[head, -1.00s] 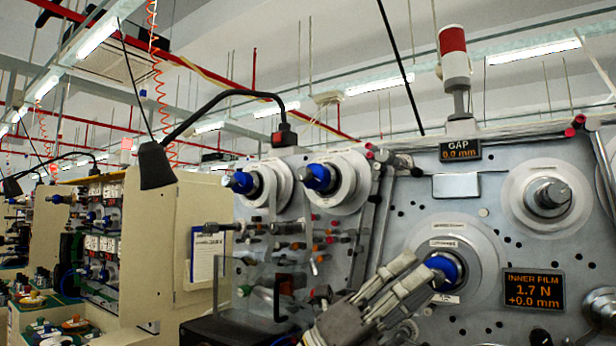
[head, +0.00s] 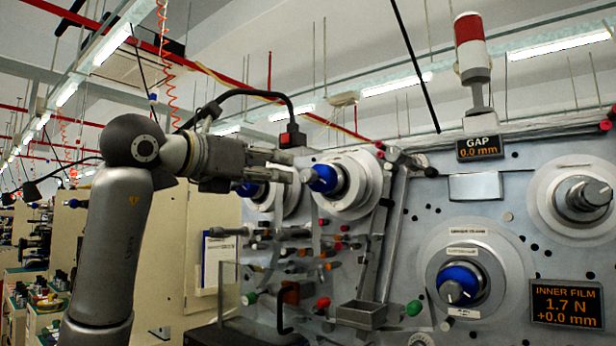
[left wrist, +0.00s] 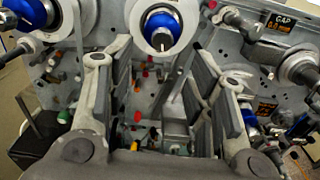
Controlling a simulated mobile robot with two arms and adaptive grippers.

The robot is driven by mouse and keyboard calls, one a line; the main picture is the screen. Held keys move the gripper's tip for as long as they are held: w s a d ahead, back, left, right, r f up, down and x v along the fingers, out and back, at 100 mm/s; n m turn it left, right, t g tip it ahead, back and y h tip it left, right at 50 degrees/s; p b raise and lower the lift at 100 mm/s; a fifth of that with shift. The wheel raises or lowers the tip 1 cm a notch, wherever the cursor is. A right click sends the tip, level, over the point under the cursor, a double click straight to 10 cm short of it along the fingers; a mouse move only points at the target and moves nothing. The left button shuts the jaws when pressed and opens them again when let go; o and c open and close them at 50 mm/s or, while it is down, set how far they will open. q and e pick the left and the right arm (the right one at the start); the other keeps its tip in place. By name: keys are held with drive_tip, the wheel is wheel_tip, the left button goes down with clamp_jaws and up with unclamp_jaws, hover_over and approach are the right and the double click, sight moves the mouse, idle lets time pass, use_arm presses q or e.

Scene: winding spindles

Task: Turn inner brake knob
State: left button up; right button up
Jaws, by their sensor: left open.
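The lower blue knob (head: 458,283) sits at the centre of a pale disc on the grey machine panel, just left of the INNER FILM display (head: 567,304). It has a light pointer face, and nothing covers it in the head view. In the left wrist view a blue knob (left wrist: 250,118) shows partly behind the right finger. My left gripper (head: 290,166) is open and empty, up and to the left of the lower knob, before the upper spindles. Its spread fingers also show in the left wrist view (left wrist: 160,75). My right gripper is not in view.
Two upper spindles with blue knobs, one at the upper middle (head: 321,179) and one partly behind my gripper, stand out from the panel. Rods and coloured knobs project below them. A grey open box (head: 362,315) is lower down. A GAP display (head: 480,146) is above right.

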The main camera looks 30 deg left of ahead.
sight(305, 176)
use_arm(q)
drive_tip(key=w+p, duration=0.1)
drive_tip(key=w, duration=0.2)
drive_tip(key=w+p, duration=0.1)
drive_tip(key=w, duration=0.3)
drive_tip(key=w+d+p, duration=0.1)
drive_tip(key=w, duration=0.2)
drive_tip(key=shift+w+p, duration=0.25)
drive_tip(key=shift+p, duration=0.05)
drive_tip(key=shift+f, duration=0.1)
drive_tip(key=c, duration=1)
drive_tip(key=shift+c, duration=0.3)
